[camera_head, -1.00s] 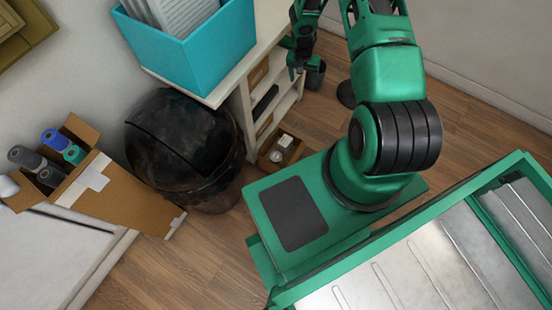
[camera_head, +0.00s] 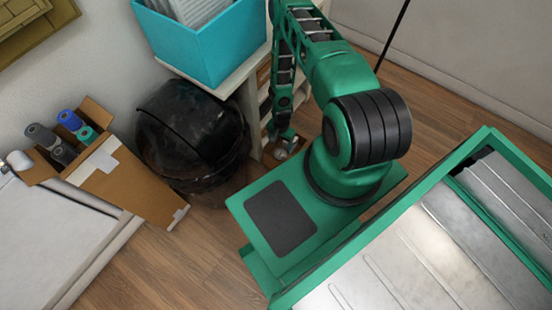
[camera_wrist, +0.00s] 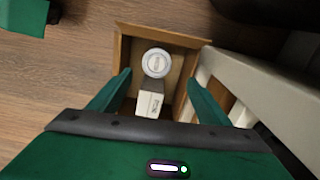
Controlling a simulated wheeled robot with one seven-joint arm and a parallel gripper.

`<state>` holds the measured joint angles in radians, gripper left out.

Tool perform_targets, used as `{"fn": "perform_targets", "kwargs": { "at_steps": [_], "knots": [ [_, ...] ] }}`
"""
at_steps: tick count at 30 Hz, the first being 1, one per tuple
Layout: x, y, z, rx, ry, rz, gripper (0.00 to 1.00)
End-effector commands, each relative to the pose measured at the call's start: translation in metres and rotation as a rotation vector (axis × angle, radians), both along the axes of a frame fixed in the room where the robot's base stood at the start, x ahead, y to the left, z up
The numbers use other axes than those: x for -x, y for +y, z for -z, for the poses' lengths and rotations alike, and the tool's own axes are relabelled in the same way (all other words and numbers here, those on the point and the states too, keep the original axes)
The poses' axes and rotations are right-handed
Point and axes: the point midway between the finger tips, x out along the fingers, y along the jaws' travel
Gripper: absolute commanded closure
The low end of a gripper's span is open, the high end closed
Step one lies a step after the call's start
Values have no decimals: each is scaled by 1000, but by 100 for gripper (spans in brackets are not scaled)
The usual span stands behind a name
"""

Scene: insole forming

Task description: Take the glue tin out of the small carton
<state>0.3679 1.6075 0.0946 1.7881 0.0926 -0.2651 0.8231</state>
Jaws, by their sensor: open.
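The small carton (camera_wrist: 184,42) stands open on the wooden floor in the wrist view. Inside it a round white-lidded tin (camera_wrist: 156,62), probably the glue tin, sits toward the far side. A small white box (camera_wrist: 149,104) lies in the carton beside the tin, on the side nearer my wrist. My gripper (camera_wrist: 158,78) is open and empty, pointing down at the carton, with its fingers on either side of the tin and box in the picture. How far above the tin the fingertips are is hard to tell. In the head view my gripper (camera_head: 284,138) mostly hides the carton.
A white shelf unit (camera_head: 258,110) stands right beside the carton, with a turquoise bin (camera_head: 205,45) on top. A black rubbish bin (camera_head: 190,135) is to the left.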

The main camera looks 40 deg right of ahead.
Motion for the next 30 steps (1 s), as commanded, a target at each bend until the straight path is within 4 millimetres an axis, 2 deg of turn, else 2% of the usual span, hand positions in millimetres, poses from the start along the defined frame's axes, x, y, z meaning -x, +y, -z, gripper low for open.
{"fn": "perform_targets", "kwargs": {
  "at_steps": [9,16,24,30],
  "knots": [
    [2,0,43,-1,1,1,29],
    [3,0,55,0,2,0,29],
    [7,0,90,1,1,0,29],
    [6,0,102,1,1,0,29]
  ]
}}
